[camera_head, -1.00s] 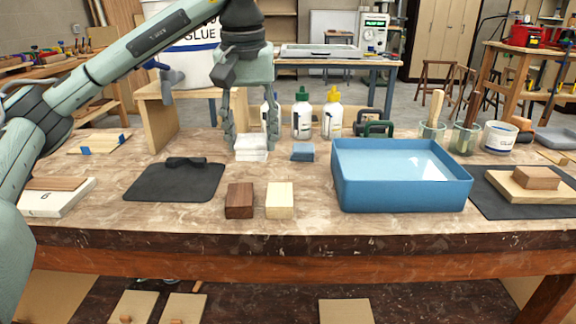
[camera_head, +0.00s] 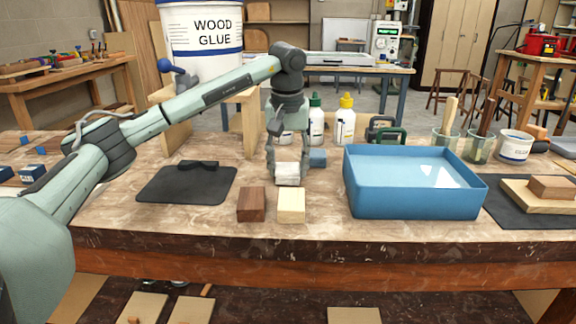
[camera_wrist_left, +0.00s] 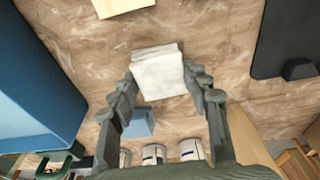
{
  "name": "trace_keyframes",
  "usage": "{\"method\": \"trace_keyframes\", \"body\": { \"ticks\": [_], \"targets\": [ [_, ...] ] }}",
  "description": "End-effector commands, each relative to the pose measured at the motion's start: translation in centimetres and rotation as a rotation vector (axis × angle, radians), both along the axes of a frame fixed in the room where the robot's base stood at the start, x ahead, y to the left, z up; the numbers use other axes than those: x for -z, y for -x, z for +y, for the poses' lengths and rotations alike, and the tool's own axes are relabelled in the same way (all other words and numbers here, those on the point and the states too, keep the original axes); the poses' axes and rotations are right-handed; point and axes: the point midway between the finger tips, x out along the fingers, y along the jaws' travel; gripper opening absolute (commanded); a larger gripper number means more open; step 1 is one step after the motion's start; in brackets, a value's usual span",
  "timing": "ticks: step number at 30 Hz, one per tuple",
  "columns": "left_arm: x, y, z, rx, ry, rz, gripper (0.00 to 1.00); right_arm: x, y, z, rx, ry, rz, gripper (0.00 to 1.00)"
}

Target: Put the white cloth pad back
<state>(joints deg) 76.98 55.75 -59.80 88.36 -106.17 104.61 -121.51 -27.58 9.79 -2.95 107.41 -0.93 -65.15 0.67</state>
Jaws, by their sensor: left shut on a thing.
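The white cloth pad (camera_head: 287,174) is a small folded stack near the middle of the workbench, behind the two small wood blocks. My left gripper (camera_head: 288,166) reaches down over it, with its fingers shut on the pad's sides. In the left wrist view the pad (camera_wrist_left: 158,72) sits between the two fingertips. I cannot tell whether the pad touches the bench or hangs just above it. My right gripper is not in view.
A dark block (camera_head: 251,204) and a pale block (camera_head: 291,205) stand in front. A blue tray (camera_head: 415,200) is to the right, a blue sponge (camera_head: 317,158) behind the pad, glue bottles (camera_head: 345,125) at the back. A black mat (camera_head: 180,188) lies left.

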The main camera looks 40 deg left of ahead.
Motion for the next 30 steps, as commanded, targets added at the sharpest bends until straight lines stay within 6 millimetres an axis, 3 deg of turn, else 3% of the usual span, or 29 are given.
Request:
{"method": "trace_keyframes", "body": {
  "ticks": [12,13,17,26,30],
  "targets": [
    [0.8,0.0,0.0,0.000,0.001,-0.001,0.24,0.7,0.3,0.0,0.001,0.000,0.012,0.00],
    [0.7,0.0,0.0,0.000,0.000,-0.001,0.51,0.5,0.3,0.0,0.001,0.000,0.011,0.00],
    [0.7,0.0,0.0,0.000,0.000,-0.001,0.67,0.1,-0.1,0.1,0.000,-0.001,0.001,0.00],
    [0.6,0.0,0.0,0.000,0.001,-0.002,0.68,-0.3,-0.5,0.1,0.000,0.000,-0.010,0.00],
    [-0.4,0.0,-0.1,0.000,0.001,-0.004,0.68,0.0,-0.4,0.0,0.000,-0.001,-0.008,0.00]
  ]
}}
